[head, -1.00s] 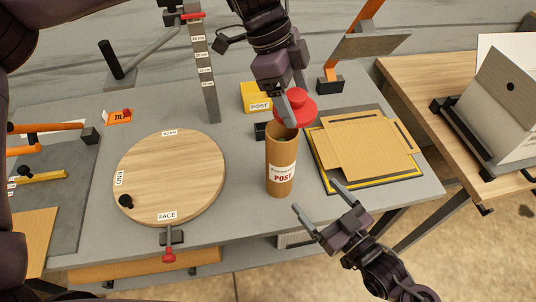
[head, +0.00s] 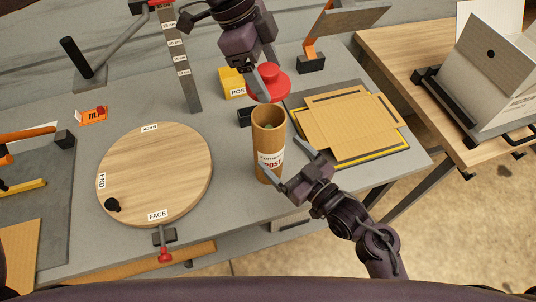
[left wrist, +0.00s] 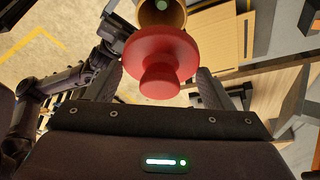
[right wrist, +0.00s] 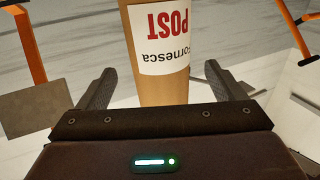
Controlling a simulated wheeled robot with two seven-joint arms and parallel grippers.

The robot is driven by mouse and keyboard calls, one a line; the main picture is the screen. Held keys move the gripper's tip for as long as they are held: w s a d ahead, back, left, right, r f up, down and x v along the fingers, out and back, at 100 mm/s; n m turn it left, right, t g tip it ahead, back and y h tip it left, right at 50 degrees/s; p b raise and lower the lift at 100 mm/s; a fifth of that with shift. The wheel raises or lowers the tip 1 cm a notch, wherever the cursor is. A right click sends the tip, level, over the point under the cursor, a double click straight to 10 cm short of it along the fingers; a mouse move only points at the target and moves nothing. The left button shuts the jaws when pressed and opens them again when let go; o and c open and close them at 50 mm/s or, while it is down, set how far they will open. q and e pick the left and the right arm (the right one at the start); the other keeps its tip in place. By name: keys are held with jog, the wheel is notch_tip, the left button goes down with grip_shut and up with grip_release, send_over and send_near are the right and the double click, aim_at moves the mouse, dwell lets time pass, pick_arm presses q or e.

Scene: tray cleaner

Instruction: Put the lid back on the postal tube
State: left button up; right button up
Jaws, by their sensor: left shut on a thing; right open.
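The brown postal tube (head: 267,132) stands upright on the grey table, its top open, with something green visible inside. Its label reads POST in the right wrist view (right wrist: 160,70). The red lid (head: 272,84) with its round knob is held by my left gripper (head: 261,88), above and behind the tube and off its mouth. The lid also shows between the fingers in the left wrist view (left wrist: 157,55). My right gripper (head: 280,155) is open, low at the tube, with a finger to each side of it. Whether the fingers touch the tube, I cannot tell.
A round wooden board (head: 155,172) lies left of the tube. Flat cardboard (head: 345,125) lies to the right. A yellow POST block (head: 232,82) and an upright ruler post (head: 183,70) stand behind. A side table (head: 400,60) is at the right.

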aim_at(269, 141)
pick_arm(q)
jog(key=shift+s+d, duration=0.15)
pick_arm(e)
jog(key=x, duration=0.5)
jog(key=shift+w, duration=0.1)
jog(key=shift+w+a, duration=0.3)
jog(key=shift+w, duration=0.05)
pick_arm(q)
jog(key=shift+r, duration=0.1)
pick_arm(e)
jog(key=shift+s, duration=0.1)
jog(key=shift+c, duration=0.7)
jog(key=c, duration=1.3)
pick_arm(q)
jog(key=shift+f, duration=2.5)
jog(key=shift+f, duration=0.1)
jog(key=shift+f, duration=0.8)
